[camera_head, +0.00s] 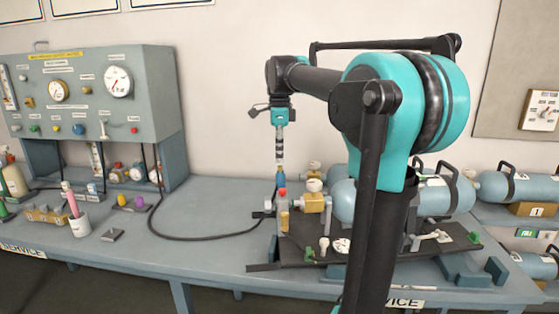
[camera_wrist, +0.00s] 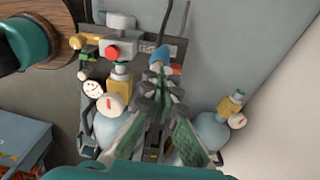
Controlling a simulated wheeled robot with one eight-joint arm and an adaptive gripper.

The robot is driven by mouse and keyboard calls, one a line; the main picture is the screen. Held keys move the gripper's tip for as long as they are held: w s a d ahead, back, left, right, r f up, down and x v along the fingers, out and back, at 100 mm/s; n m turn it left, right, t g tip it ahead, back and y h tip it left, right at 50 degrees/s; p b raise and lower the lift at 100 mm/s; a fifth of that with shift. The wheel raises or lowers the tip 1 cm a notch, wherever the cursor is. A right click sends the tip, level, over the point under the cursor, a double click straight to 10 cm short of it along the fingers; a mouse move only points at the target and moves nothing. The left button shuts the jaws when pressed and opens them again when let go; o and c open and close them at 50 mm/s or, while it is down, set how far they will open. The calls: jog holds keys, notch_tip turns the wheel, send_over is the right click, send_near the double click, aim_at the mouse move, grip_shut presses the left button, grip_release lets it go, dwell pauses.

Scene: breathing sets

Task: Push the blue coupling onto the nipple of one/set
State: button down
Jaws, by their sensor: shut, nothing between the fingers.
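A blue coupling (camera_head: 281,182) stands near the left end of the nearest breathing set on the bench. It also shows in the wrist view (camera_wrist: 160,57), just beyond my fingertips. My gripper (camera_head: 280,164) points down above it, and its fingers are shut and empty in the wrist view (camera_wrist: 157,78). I cannot tell whether the fingertips touch the coupling. The set has a brass valve block (camera_head: 313,203) and a blue-grey cylinder (camera_head: 343,200). A red knob (camera_wrist: 111,52) is left of the coupling in the wrist view. The nipple and its fit in the coupling cannot be made out.
A black hose (camera_head: 200,238) curves from the gauge panel (camera_head: 105,95) across the bench toward the set. A cup (camera_head: 80,226) and small parts lie at left. More cylinders (camera_head: 510,186) are at right. The middle-left bench top (camera_head: 220,205) is mostly clear.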

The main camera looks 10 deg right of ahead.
aim_at(280, 171)
notch_tip(280, 171, up, 12)
jog(key=shift+f, duration=0.15)
dwell(0.3)
notch_tip(280, 171, down, 14)
jog(key=shift+s+d, duration=0.1)
dwell(0.8)
jog(key=shift+f, duration=0.4)
dwell(0.4)
